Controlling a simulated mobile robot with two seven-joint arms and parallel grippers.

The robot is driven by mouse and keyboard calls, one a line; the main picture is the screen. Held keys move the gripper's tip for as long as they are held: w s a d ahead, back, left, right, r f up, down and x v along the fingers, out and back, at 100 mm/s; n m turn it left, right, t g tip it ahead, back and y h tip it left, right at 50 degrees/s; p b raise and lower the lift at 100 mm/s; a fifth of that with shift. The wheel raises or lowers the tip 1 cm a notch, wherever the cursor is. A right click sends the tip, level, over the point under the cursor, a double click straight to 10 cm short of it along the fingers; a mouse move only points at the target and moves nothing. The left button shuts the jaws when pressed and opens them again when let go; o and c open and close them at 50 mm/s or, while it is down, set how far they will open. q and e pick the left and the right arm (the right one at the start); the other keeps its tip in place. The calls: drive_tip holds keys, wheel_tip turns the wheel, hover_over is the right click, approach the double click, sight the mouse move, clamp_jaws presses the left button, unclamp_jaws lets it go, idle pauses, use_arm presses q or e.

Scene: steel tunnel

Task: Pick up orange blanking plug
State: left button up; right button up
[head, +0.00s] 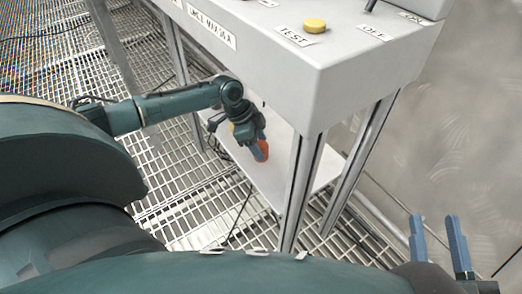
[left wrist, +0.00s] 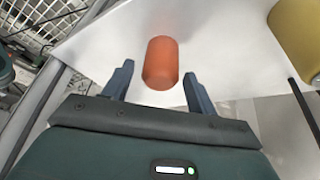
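The orange blanking plug (left wrist: 161,62) is a short orange cylinder on a white shelf (left wrist: 110,38) in the left wrist view. It also shows small in the head view (head: 262,150), partly hidden by my left gripper (head: 256,148) at the shelf under the grey cabinet. In the left wrist view my left gripper (left wrist: 156,85) is open, with one finger on each side of the plug's near end. My right gripper (head: 436,240) is open and empty at the lower right of the head view.
A yellow cylinder (left wrist: 299,40) stands to the right of the plug. The grey cabinet (head: 300,60) with a yellow button (head: 315,25) and TEST label overhangs the shelf. Metal legs (head: 303,185) stand close to the right. Steel grating (head: 180,200) covers the floor.

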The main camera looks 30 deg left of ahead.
use_arm(q)
drive_tip(key=c, duration=0.9)
